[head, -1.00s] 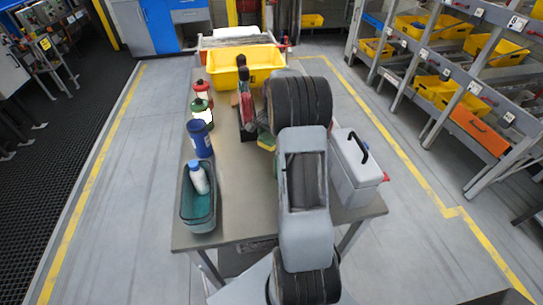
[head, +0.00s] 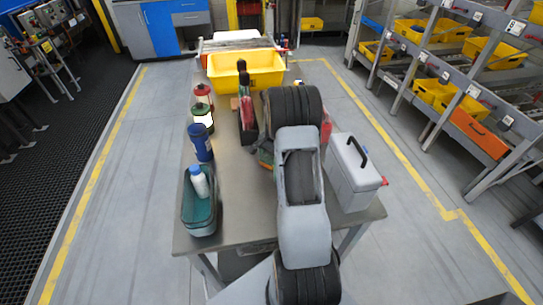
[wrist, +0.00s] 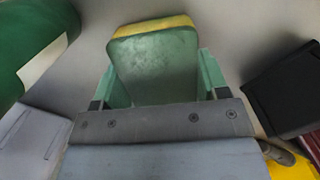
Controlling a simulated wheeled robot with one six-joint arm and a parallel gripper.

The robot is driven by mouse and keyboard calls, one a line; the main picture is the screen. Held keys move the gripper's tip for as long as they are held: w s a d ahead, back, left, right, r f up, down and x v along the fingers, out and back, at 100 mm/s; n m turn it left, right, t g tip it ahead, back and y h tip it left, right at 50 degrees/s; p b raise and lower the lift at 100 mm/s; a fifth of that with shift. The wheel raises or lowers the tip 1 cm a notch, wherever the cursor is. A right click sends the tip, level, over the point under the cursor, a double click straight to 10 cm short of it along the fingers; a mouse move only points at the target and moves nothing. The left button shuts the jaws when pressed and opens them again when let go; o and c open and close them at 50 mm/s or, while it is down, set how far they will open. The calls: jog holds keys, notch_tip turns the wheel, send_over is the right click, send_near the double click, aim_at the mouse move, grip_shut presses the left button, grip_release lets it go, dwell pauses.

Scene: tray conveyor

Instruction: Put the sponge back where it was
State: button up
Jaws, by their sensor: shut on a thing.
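The sponge (wrist: 155,65) is green with a yellow layer along its far edge. In the wrist view it sits between the two green fingers of my gripper (wrist: 158,82), which is shut on it. In the head view my arm hides most of the gripper, and only a small green and yellow bit of the sponge (head: 265,158) shows at the arm's left side, over the middle of the table (head: 235,205). I cannot tell from these views how high the sponge is above the tabletop.
A yellow bin (head: 247,68) stands at the table's far end. Red (head: 204,95) and green (head: 202,117) containers, a blue can (head: 201,142) and a teal tub (head: 199,220) line the left side. A grey box (head: 353,180) stands right. Bare tabletop lies left of my arm.

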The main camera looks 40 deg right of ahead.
jog(key=shift+f, duration=0.15)
jog(key=o, duration=1)
jog(key=shift+c, duration=0.2)
notch_tip(320, 180, up, 11)
jog(key=d+b, duration=0.1)
jog(key=s+a+r+n+h, duration=0.1)
jog(key=s+a+r+n, duration=0.15)
jog(key=a+r, duration=0.4)
jog(key=s+a+r+n+t, duration=0.2)
jog(key=s+a+n+t, duration=0.2)
jog(key=s+a+n, duration=0.8)
jog(key=shift+s+a, duration=1.6)
jog(key=shift+a, duration=1.15)
